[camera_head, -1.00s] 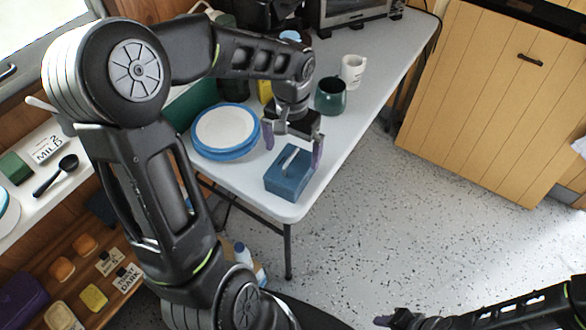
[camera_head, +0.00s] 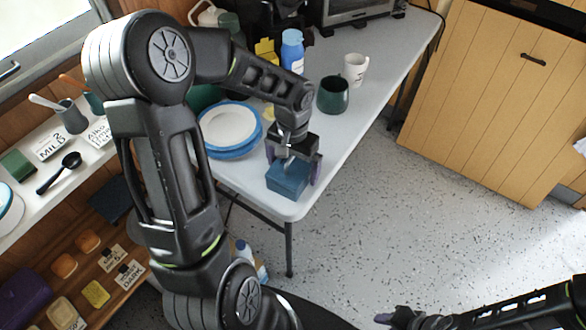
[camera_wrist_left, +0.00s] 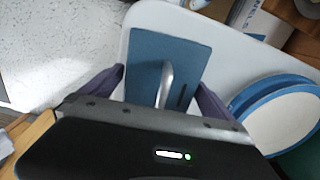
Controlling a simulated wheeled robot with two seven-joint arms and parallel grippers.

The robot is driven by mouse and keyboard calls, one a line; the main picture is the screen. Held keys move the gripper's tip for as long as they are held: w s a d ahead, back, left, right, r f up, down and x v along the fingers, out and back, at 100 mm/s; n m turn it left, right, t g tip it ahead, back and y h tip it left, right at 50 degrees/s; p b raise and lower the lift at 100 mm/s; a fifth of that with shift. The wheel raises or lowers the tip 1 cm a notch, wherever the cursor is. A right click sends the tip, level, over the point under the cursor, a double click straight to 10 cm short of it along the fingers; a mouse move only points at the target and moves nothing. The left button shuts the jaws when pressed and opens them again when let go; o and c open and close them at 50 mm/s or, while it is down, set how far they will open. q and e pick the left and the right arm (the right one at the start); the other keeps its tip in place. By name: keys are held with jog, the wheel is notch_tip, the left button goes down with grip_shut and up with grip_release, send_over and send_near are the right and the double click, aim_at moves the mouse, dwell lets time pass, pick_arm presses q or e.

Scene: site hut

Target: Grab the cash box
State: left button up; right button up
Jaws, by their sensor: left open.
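The cash box (camera_head: 287,184) is a blue box with a pale handle on its lid, standing near the front corner of the white table. It also shows in the left wrist view (camera_wrist_left: 188,62), its handle (camera_wrist_left: 165,84) between my fingers. My left gripper (camera_head: 293,172) is open, pointing down over the box, with one purple finger at each side of it. I cannot tell whether the fingers touch the box. My right gripper (camera_head: 385,319) is low at the bottom of the head view, away from the table; its jaw state is unclear.
Blue-rimmed plates (camera_head: 230,128) are stacked left of the box. A green mug (camera_head: 333,96), a white mug (camera_head: 355,70) and a blue bottle (camera_head: 292,52) stand further back on the table (camera_head: 375,98). The floor to the right is clear.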

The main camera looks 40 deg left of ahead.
pick_arm(q)
jog(key=shift+f, duration=0.3)
dwell(0.4)
jog(key=c, duration=2)
notch_tip(320, 180, up, 10)
jog(key=shift+r, duration=0.1)
